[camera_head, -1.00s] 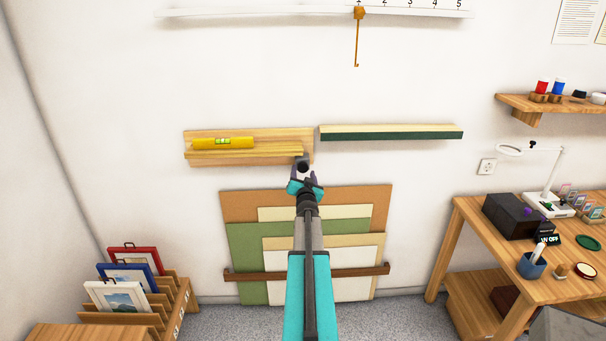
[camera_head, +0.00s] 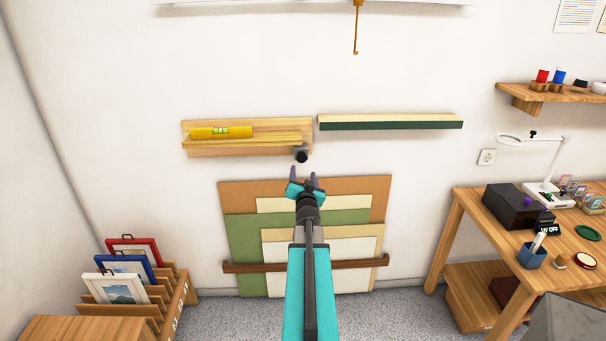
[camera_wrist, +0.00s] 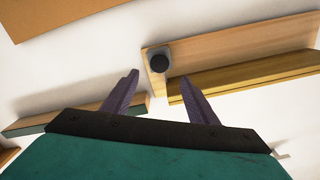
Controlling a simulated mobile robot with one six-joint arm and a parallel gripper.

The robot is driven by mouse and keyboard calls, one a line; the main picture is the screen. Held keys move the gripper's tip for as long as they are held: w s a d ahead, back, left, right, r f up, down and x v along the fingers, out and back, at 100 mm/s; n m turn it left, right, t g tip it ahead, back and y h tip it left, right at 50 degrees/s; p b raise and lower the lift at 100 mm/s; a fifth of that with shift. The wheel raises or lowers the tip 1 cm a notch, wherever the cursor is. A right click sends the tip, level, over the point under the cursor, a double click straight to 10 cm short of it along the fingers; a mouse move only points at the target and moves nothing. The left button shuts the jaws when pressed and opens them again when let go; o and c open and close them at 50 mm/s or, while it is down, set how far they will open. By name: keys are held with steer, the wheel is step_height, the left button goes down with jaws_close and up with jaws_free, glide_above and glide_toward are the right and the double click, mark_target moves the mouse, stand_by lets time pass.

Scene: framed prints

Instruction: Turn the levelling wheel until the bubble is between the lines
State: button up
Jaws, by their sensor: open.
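The levelling wheel, a small black knob (camera_head: 301,155), sits at the lower right end of a wooden wall ledge (camera_head: 280,150). It also shows in the wrist view (camera_wrist: 159,63), ahead of the fingers and between their lines. A yellow spirit level (camera_head: 202,133) with a green vial (camera_head: 220,131) lies on the ledge's left part. The bubble is too small to place against the lines. My gripper (camera_head: 304,178) is open and empty just below the knob, with a gap between them. Its two purple fingers also show in the wrist view (camera_wrist: 162,98).
A green-fronted shelf (camera_head: 390,123) is on the wall to the right. Mat boards (camera_head: 375,205) lean on the wall below, behind a wooden rail (camera_head: 370,264). A workbench (camera_head: 470,215) stands at the right and a print rack (camera_head: 165,298) at the left.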

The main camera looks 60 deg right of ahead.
steer(key=shift+v, duration=1.6)
